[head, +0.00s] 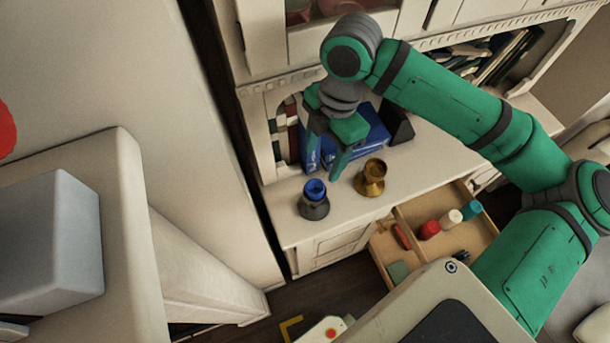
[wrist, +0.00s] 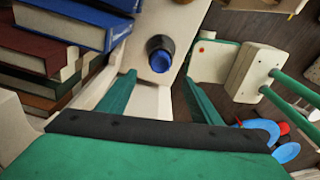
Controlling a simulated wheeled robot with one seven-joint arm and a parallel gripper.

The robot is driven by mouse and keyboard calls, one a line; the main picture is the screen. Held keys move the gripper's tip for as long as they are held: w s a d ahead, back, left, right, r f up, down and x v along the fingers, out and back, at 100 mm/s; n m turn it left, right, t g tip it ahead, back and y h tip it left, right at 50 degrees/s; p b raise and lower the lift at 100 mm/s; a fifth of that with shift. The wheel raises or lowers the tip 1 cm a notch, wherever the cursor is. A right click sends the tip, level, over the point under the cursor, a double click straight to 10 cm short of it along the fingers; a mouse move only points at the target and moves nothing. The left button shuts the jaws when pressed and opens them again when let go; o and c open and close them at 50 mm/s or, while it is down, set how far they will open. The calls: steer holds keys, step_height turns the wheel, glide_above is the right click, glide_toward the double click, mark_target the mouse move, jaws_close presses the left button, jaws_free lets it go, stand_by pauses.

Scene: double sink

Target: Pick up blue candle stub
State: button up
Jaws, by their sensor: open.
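The blue candle stub (head: 315,188) stands upright in a dark grey holder (head: 314,208) near the left end of the cabinet top (head: 345,212). In the wrist view the blue stub (wrist: 160,61) shows just beyond the gap between my fingers, with the dark holder (wrist: 158,44) around it. My green gripper (head: 322,174) points down over the cabinet top, behind and above the stub in the head view. In the wrist view my gripper (wrist: 158,79) has its fingers wide apart with nothing between them. I see no contact with the stub.
A brass goblet-like holder (head: 372,176) stands right of the stub. Blue books (head: 362,139) lie behind my gripper, with more books (wrist: 45,45) at left in the wrist view. Below, an open drawer (head: 410,222) holds red, white and teal cylinders. The cabinet's left edge is close.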

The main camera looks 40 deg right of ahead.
glide_above(315, 187)
steer(key=d, duration=0.1)
steer(key=f, duration=0.4)
steer(key=shift+w+d+f, duration=0.1)
steer(key=shift+w+f, duration=0.1)
steer(key=shift+f, duration=0.05)
steer(key=shift+s+a+f, duration=0.1)
steer(key=shift+a+f, duration=0.15)
steer(key=shift+f, duration=1.25)
steer(key=shift+s+a+f, duration=0.1)
steer(key=shift+a+f, duration=0.1)
steer(key=shift+f, duration=1.25)
steer(key=c, duration=1.2)
